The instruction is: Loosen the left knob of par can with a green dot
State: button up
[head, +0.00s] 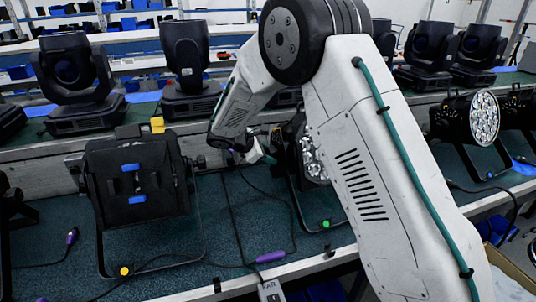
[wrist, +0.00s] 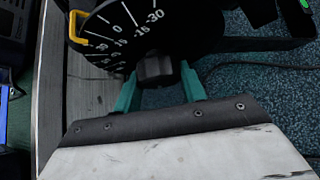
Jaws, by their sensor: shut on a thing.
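The par can (head: 312,158) with the green dot (head: 326,224) stands on the bench, partly hidden behind my arm. Its left knob is hidden in the head view, where my gripper (head: 268,157) reaches the can's left side. In the wrist view a black knob (wrist: 155,69) sits below a black dial (wrist: 130,30) with white angle marks. The teal fingers of my gripper (wrist: 159,76) stand on either side of the knob and are shut on it.
A par can (head: 140,185) with a yellow dot stands to the left. Another par can (head: 470,118) stands to the right. Moving heads (head: 75,75) line the shelf behind. Cables with purple plugs (head: 272,257) lie on the bench near its front edge.

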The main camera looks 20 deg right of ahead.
jog(key=shift+n+g, duration=0.9)
jog(key=shift+g, duration=0.6)
jog(key=o, duration=1)
jog(key=v, duration=0.8)
jog(key=shift+f, duration=0.1)
